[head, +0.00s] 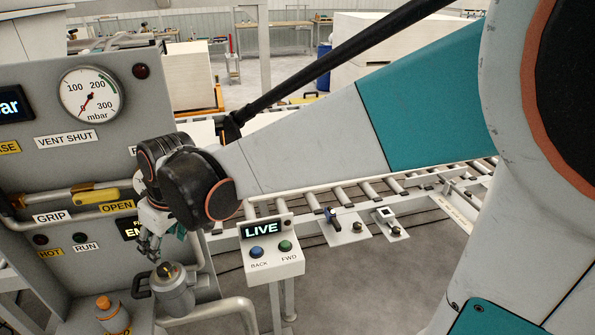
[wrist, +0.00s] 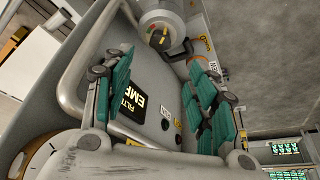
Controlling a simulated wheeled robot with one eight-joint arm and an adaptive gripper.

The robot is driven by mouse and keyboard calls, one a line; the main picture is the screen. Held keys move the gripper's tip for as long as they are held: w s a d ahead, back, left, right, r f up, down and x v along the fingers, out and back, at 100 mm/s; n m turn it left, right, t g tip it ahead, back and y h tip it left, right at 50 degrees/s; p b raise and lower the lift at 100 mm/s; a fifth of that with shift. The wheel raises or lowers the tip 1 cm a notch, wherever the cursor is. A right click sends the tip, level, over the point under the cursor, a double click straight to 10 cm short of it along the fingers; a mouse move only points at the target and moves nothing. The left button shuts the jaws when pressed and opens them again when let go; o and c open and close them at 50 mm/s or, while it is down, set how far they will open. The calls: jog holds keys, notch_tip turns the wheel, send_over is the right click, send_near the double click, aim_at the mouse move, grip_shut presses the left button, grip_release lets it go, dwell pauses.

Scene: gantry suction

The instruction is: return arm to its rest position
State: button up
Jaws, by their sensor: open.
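My gripper (head: 150,250) is open and empty, pointing down in front of the grey control panel (head: 50,95), beside the small "EM…" display. My arm stretches from the right side of the head view down to the panel, bent at the wrist.
A grey pipe rail (wrist: 75,75) runs close beside the left finger. A yellow lever (head: 95,196) lies by the "OPEN" label. A gauge (head: 91,95) reads near 0. A pedestal (head: 272,262) shows "LIVE". A roller conveyor (head: 370,190) runs behind. Open floor (head: 370,285) lies right of the pedestal.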

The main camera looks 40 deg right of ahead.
jog(key=shift+s+r, duration=0.1)
jog(key=shift+s, duration=0.05)
jog(key=shift+d, duration=0.1)
jog(key=s+d+f+m+t+h+b, duration=0.1)
jog(key=s+d+f+m+b, duration=0.1)
jog(key=s+d+f+b, duration=0.2)
jog(key=s+d+f+m+t+h+b, duration=0.1)
jog(key=s+d+f+m+t+b, duration=0.1)
jog(key=s+d+f+b, duration=0.3)
jog(key=s+d+m+b, duration=0.1)
jog(key=s+d+b, duration=0.2)
jog(key=s, duration=0.4)
jog(key=shift+s+d+m, duration=0.3)
jog(key=shift+s+d, duration=0.05)
jog(key=shift+d, duration=0.5)
